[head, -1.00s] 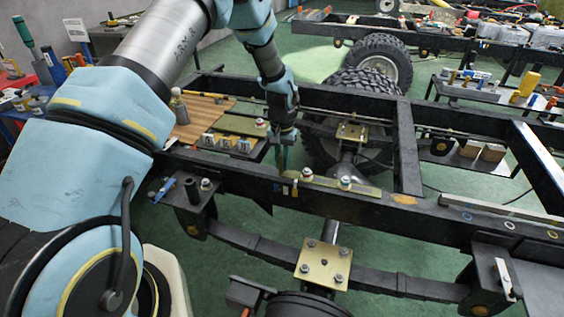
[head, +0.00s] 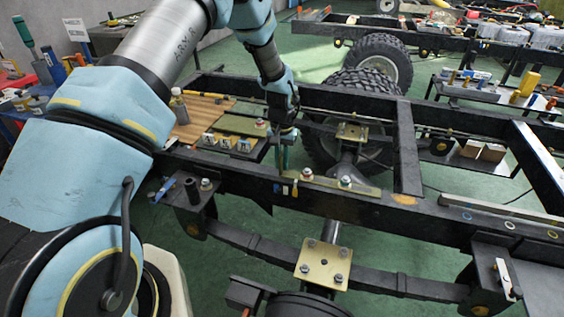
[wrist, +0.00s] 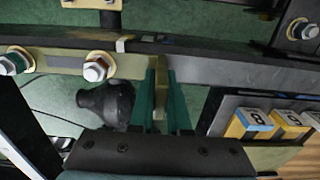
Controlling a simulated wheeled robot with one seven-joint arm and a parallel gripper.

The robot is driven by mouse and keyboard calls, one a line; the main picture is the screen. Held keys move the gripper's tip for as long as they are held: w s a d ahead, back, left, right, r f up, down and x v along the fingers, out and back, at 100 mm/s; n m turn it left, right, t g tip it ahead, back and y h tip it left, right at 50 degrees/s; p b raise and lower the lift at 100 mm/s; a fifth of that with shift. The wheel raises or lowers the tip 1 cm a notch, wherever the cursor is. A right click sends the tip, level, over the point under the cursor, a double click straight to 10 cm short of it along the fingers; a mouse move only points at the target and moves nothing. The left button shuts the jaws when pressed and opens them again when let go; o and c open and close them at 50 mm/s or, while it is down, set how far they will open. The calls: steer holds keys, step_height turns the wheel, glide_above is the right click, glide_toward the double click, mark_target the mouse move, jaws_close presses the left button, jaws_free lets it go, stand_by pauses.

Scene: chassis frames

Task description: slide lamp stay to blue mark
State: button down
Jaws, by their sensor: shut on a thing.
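The lamp stay (head: 335,186) is an olive flat bar with two bolts, lying along the near black chassis rail. In the wrist view its bolted part (wrist: 65,65) is on the left, and an upright olive tab (wrist: 160,88) stands between the fingers. My gripper (head: 283,160) is above the rail at the bar's left end. In the wrist view my gripper (wrist: 160,95) has its green fingers closed on the tab. The blue mark (head: 277,188) is on the rail face just below my gripper, beside a yellow and a white mark. The tab's foot is partly hidden.
Numbered blocks (head: 228,143) sit on a tray left of my gripper, near a bottle (head: 179,106). A tyre (head: 330,145) and axle lie behind the rail. A crossmember (head: 407,150) stands right of the stay. More coloured rings (head: 510,224) mark the rail farther right.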

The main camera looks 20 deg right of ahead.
steer(key=w+a, duration=0.2)
steer(key=w+a+b, duration=0.1)
steer(key=w+a, duration=0.1)
steer(key=shift+w+a, duration=0.2)
steer(key=shift+a, duration=0.15)
steer(key=c, duration=0.9)
jaws_free()
step_height(320, 180, up, 11)
steer(key=b, duration=0.2)
steer(key=shift+b, duration=0.3)
